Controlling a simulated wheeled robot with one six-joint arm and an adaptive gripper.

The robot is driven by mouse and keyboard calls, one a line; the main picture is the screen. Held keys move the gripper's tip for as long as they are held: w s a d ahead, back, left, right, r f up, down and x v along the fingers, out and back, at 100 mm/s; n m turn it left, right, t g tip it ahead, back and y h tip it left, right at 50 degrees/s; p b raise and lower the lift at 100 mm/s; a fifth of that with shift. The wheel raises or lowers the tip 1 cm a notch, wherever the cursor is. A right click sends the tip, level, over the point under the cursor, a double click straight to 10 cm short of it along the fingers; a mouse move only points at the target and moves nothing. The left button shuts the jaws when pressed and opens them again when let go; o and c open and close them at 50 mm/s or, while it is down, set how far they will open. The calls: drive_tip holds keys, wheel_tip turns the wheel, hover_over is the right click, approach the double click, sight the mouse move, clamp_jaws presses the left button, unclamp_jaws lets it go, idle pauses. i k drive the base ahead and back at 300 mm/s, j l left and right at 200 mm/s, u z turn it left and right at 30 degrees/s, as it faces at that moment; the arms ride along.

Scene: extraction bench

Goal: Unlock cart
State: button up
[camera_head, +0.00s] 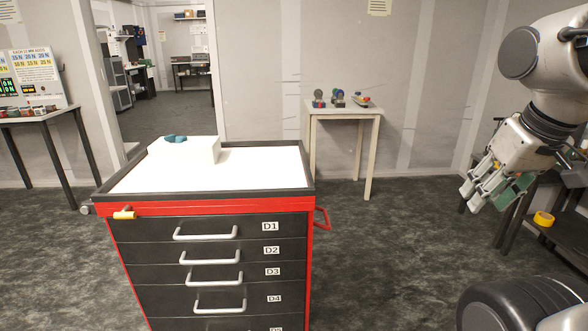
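The cart (210,208) stands in front of me, a red-framed cabinet with black drawers and white pull handles. Its drawers D1 to D4 are labelled and look shut; a lower one is cut off by the frame. A small yellow piece with a red part (124,213) sits at its upper left front corner, and a grey round knob (86,208) sticks out beside it. I cannot tell from here whether the cart is locked. My gripper (474,198) hangs at the right, well away from the cart, fingers pointing down-left. Whether its fingers are open is unclear.
A white box (203,152) with teal items lies on the cart top. A red side handle (322,218) juts right. A small table (345,112) stands behind, and a dark shelf with yellow tape (543,219) stands right. Floor between cart and arm is clear.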

sight(126, 213)
drive_tip(key=i+l+u, duration=0.5)
drive_tip(key=i+l, duration=0.2)
drive_tip(key=i, duration=0.15)
drive_tip(key=i+l+u, duration=0.15)
drive_tip(key=l, duration=0.3)
drive_tip(key=i+l+u, duration=0.2)
drive_tip(key=l, duration=0.3)
drive_tip(key=l+u, duration=0.15)
drive_tip(key=l, duration=0.3)
drive_tip(key=u, duration=1.5)
drive_tip(key=i+j, duration=0.15)
drive_tip(key=j, duration=0.25)
drive_tip(key=i+j+z, duration=0.1)
drive_tip(key=j, duration=0.3)
drive_tip(key=i+j, duration=0.15)
drive_tip(key=j, duration=0.2)
drive_tip(key=i+j, duration=0.1)
drive_tip(key=j, duration=0.3)
drive_tip(key=z, duration=0.05)
